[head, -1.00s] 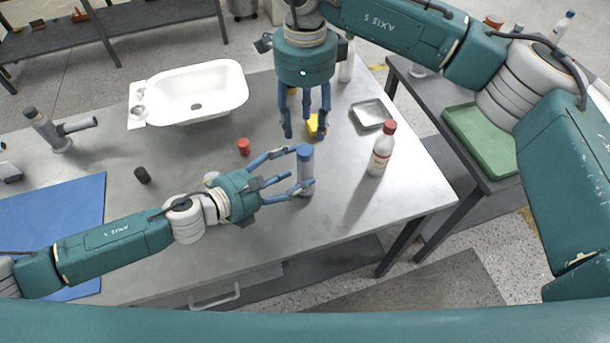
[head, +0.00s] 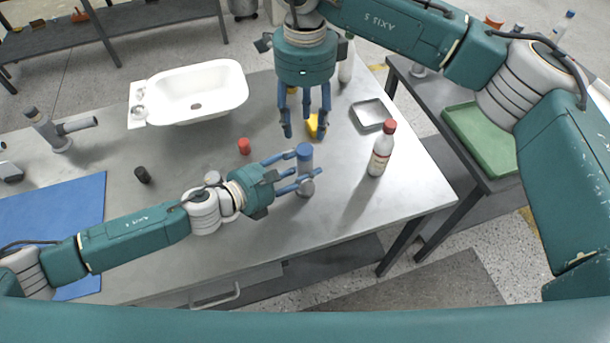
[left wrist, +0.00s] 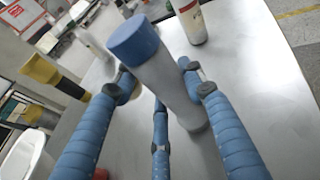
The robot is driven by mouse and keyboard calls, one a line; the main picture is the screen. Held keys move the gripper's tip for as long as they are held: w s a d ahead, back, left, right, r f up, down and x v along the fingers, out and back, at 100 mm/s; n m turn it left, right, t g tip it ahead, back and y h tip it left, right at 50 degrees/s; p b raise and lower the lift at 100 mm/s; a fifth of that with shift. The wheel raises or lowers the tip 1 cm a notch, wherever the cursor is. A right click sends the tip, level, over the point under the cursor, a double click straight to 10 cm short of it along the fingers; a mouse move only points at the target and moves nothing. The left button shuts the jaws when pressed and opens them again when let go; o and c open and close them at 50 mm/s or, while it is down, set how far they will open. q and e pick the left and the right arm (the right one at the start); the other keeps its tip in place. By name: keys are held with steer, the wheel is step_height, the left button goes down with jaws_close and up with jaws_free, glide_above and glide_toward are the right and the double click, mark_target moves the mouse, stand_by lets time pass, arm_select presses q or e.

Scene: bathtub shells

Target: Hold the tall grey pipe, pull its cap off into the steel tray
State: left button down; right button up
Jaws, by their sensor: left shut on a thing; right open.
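The tall grey pipe (head: 305,185) stands upright on the steel table, with a blue cap (head: 304,151) on its top. My left gripper (head: 304,172) is shut on the pipe below the cap. In the left wrist view the pipe (left wrist: 168,85) rises between my left fingers (left wrist: 160,88), and its blue cap (left wrist: 133,40) shows clear of them. My right gripper (head: 306,132) is open and empty, pointing down behind the pipe. The steel tray (head: 371,114) lies right of my right gripper and looks empty.
A red-capped bottle (head: 380,155) stands right of the pipe. A yellow object (head: 314,126) is partly hidden behind my right fingers. A red cap (head: 244,146) and a black cap (head: 142,175) lie left. A white basin (head: 197,92) sits behind. The table's right front is clear.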

mark_target(305, 149)
steer(key=shift+o, duration=0.2)
step_height(305, 149, up, 2)
steer(key=m, duration=0.6)
steer(key=shift+r, duration=0.2)
step_height(305, 149, down, 10)
steer(key=m, duration=0.5)
steer(key=shift+f, duration=0.1)
jaws_close()
steer(key=shift+r, duration=0.3)
stand_by(0.4)
steer(key=shift+r, duration=0.95)
steer(key=shift+r, duration=0.1)
